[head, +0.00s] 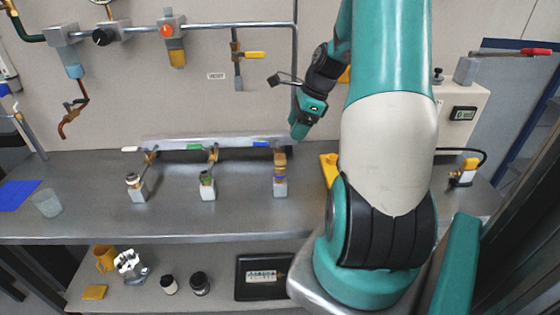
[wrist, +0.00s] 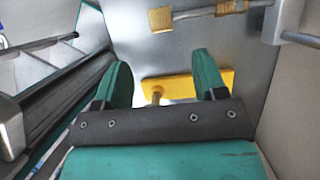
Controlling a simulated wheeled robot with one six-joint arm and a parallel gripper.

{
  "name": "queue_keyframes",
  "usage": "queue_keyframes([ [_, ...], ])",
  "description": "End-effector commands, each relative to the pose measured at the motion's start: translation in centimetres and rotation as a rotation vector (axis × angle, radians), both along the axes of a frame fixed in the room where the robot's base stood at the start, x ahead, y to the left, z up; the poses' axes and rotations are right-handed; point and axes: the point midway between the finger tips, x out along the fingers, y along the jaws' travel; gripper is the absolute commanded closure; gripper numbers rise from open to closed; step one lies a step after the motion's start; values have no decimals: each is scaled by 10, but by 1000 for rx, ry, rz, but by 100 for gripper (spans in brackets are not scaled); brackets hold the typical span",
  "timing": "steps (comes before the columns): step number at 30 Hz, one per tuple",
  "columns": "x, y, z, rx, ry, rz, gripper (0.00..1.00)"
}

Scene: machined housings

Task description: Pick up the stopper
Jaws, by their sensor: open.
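I cannot tell for certain which thing is the stopper. A yellow flat piece (wrist: 205,82) with a short brass-coloured stub lies beyond my gripper (wrist: 160,82) in the wrist view. The stub shows in the gap between the fingers. The fingers are spread apart, with nothing visibly held. In the head view my gripper (head: 301,130) hangs above the bench near the wall, just left of my large arm link. A yellow piece (head: 329,168) stands on the bench below and right of it, partly hidden by my arm. I cannot tell if both views show the same piece.
The grey bench (head: 90,215) carries three small fittings on grey blocks, the right one (head: 280,187) nearest my gripper. A clear cup (head: 47,203) stands at left. Pipes and valves line the wall.

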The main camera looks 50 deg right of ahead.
Motion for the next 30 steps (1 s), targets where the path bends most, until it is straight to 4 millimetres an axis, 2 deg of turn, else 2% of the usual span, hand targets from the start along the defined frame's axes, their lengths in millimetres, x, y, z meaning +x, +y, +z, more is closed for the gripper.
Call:
queue_keyframes([
  [3,8,8,-24,4,4,5,35],
  [7,15,13,-44,3,1,4,35],
  [14,19,17,-59,0,1,4,35],
  [24,33,28,-100,0,0,4,35],
  [30,34,28,-104,-3,-1,3,35],
])
